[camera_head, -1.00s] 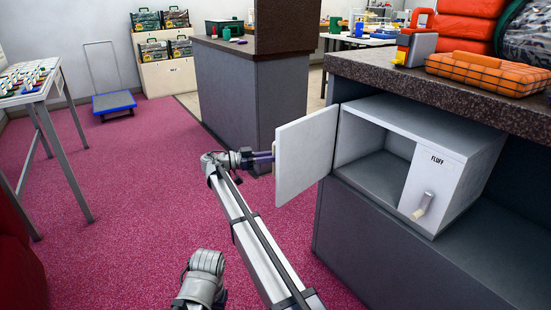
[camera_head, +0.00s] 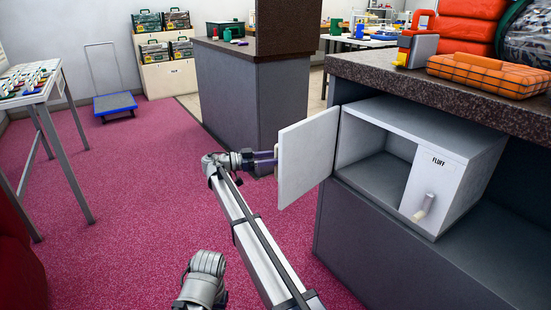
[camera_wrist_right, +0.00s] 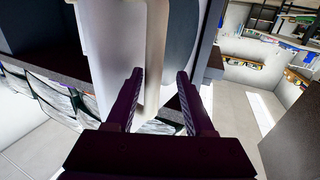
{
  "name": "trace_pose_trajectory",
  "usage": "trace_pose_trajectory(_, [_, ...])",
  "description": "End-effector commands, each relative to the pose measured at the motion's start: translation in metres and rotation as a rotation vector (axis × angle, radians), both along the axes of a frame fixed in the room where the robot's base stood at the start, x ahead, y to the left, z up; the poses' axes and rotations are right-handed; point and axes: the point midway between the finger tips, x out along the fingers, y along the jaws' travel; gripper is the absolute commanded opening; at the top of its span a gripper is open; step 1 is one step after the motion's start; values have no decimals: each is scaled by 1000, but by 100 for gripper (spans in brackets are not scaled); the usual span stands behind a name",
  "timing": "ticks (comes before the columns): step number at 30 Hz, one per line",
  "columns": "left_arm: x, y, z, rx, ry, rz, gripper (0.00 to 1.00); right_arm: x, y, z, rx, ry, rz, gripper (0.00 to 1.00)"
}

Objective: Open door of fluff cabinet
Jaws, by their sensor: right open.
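The fluff cabinet (camera_head: 425,132) is a white box with a two-part front, set into the dark counter. Its left door (camera_head: 308,155) is swung out wide to the left, showing an empty-looking compartment. Its right panel (camera_head: 438,185), labelled FLUFF, is closed and has a pale handle (camera_head: 424,208). My right gripper (camera_head: 268,158) is at the outer side of the open door, by its handle. In the right wrist view, its fingers (camera_wrist_right: 158,95) are open, with a beige upright bar (camera_wrist_right: 155,50), apparently the door handle, between or just beyond the tips. My left gripper is out of view.
A grey counter block (camera_head: 240,95) stands behind the door. Pink carpet (camera_head: 130,190) is free at left, between a table (camera_head: 40,85) and the counters.

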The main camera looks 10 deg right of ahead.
Motion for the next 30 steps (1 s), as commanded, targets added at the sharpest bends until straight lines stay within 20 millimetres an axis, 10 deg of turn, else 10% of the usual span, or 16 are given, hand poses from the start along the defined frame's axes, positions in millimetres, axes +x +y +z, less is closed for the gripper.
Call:
trace_pose_trajectory(18, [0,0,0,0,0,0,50,1,74,0,0,0,0,53])
trace_pose_trajectory(30, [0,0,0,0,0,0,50,0,78,0,0,0,0,53])
